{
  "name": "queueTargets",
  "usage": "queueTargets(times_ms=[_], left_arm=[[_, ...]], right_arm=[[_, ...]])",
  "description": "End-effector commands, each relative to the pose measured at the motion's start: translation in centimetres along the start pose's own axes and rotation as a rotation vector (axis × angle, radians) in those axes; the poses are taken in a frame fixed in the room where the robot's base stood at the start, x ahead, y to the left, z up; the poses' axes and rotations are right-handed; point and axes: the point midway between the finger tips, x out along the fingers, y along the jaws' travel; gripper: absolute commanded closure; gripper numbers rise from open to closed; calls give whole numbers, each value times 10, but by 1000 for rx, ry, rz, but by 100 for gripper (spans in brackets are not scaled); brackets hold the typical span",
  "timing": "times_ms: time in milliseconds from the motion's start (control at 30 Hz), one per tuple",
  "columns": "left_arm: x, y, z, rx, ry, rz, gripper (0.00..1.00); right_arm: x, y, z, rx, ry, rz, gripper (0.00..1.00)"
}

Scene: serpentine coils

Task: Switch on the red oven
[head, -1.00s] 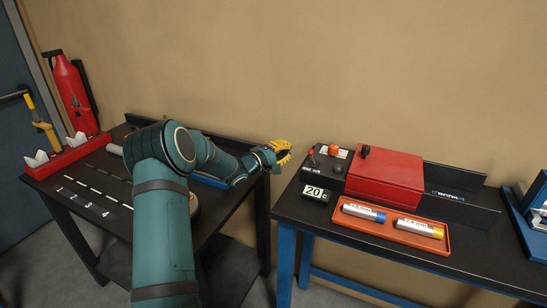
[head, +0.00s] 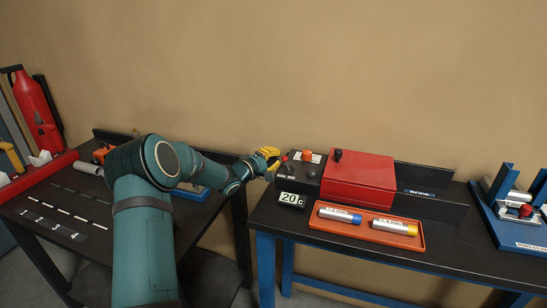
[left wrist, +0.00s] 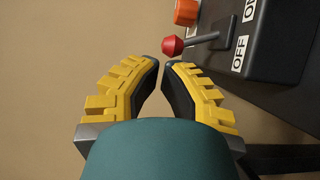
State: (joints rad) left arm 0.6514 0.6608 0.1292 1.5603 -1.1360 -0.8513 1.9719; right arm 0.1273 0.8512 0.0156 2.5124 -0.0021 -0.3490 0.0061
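The red oven (head: 359,182) is a red box with a dark knob on top, on the right bench. Left of it is a black control panel (left wrist: 285,40). A lever with a red knob (left wrist: 172,46) sticks out of the panel and leans towards the OFF label (left wrist: 240,53); the ON label is partly cut off. A display (head: 290,199) reads 20 C. My left gripper (head: 271,157) is beside the lever, just left of the panel. In the left wrist view its yellow fingers (left wrist: 164,66) have their tips together, empty, just short of the knob. My right gripper is not in view.
An orange button (left wrist: 186,11) sits near the lever. An orange tray (head: 340,229) with two cylinders lies in front of the oven. A blue fixture (head: 508,225) stands at the right. The left bench (head: 60,195) is separated from the right one by a gap.

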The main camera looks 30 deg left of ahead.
Motion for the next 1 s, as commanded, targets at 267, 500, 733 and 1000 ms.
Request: queueTargets(times_ms=[267,500,733,1000], left_arm=[[1,4,2,42,0,-23,100],[2,6,4,78,0,-40,100],[4,8,7,121,0,-62,100],[5,11,10,177,0,-91,100]], right_arm=[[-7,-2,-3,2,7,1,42],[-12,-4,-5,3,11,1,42],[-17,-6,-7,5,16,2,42],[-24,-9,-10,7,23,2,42]])
